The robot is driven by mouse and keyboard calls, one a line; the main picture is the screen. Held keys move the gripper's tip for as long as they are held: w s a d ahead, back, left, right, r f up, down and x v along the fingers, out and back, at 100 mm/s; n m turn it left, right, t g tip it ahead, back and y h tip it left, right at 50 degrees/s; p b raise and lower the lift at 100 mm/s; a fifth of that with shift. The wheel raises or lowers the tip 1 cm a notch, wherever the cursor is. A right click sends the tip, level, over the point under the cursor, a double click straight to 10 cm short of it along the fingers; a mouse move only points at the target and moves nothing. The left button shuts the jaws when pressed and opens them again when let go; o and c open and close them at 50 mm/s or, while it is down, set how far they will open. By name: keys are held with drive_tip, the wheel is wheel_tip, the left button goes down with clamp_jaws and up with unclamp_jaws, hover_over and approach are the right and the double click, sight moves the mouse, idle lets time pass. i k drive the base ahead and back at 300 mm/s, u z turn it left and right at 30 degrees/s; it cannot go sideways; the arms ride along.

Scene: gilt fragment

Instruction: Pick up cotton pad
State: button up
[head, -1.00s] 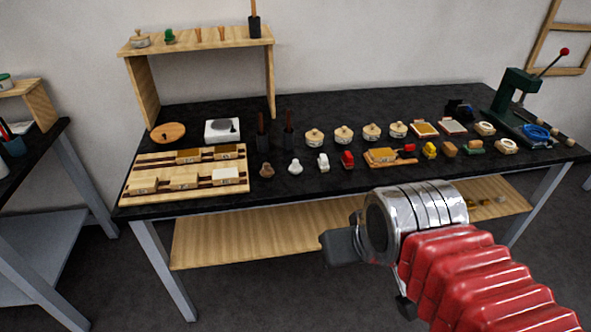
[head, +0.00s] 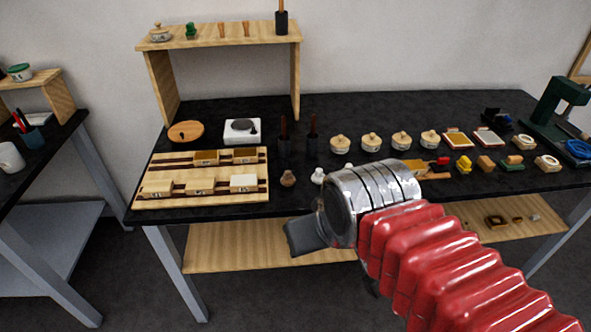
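Small items stand in a row along the front of the black workbench (head: 225,202). A small white rounded item (head: 318,175) stands there, partly behind my arm; it may be the cotton pad, but I cannot tell for sure. A brown item of similar shape (head: 288,178) stands just left of it. My gripper (head: 303,236) is a dark block at the end of my red and silver arm. It appears in front of the bench's front edge, apart from the items. Its fingers are not clear, and I see nothing held. My arm hides part of the front row.
A wooden tray with blocks (head: 150,202) lies at the bench's left front. A wooden shelf (head: 220,36) stands at the back left. Several lidded pots (head: 340,145) and a green press (head: 553,108) are farther right. A wooden lower shelf (head: 215,250) runs under the bench.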

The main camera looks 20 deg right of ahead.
sight(316, 179)
drive_tip(key=u, duration=0.3)
drive_tip(key=i, duration=1.05)
drive_tip(key=z, duration=0.2)
